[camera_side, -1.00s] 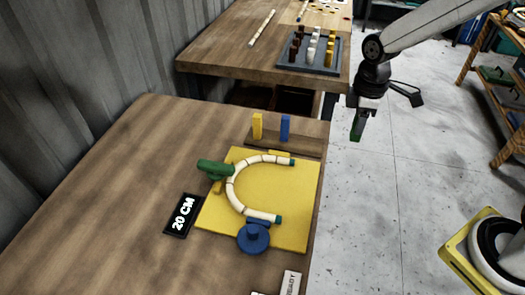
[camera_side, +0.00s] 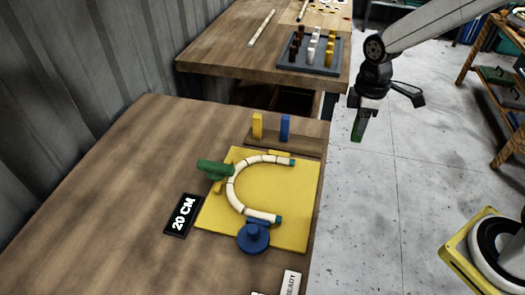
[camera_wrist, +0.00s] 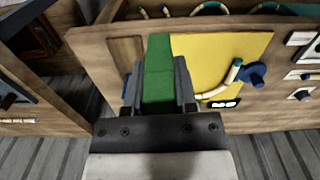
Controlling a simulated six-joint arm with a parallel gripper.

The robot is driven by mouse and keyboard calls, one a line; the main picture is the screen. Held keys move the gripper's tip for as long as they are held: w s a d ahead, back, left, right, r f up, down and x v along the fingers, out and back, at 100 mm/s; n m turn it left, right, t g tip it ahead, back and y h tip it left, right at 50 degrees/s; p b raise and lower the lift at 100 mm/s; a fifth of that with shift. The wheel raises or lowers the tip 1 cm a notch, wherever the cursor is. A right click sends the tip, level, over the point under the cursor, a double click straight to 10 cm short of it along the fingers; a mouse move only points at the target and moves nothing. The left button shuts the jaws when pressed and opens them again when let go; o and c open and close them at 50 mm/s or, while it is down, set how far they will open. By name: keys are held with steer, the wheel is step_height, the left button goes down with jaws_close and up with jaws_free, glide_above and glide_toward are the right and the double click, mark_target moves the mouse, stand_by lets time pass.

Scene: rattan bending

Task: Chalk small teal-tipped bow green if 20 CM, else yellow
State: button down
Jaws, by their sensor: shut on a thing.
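The cream bow (camera_side: 237,180) with teal tips is curved in a C on the yellow board (camera_side: 296,220). A green clamp piece (camera_side: 212,168) touches its left side, and a blue round piece (camera_side: 253,237) sits by its lower end. A black sign (camera_side: 182,215) reading "20 CM" lies left of the board. My gripper (camera_side: 362,112) is shut on a green chalk (camera_side: 357,129), off the table's right side above the floor. The wrist view shows the green chalk (camera_wrist: 158,80) between the fingers, with the bow (camera_wrist: 235,72) partly in view.
A wooden rack (camera_side: 290,143) behind the board holds a yellow chalk (camera_side: 257,126) and a blue chalk (camera_side: 285,128). White label plates (camera_side: 290,284) lie at the front edge. A rear table (camera_side: 225,55) bears a grey tray (camera_side: 290,62) of pegs. The table's left side is clear.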

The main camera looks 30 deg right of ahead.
steer(key=w+a+f, duration=0.4)
steer(key=w+a, duration=0.8)
steer(key=a, duration=0.1)
steer(key=shift+w, duration=0.25)
steer(key=shift+f, duration=2.9)
steer(key=shift+f, duration=0.55)
step_height(320, 180, up, 7)
stand_by(1.3)
stand_by(0.5)
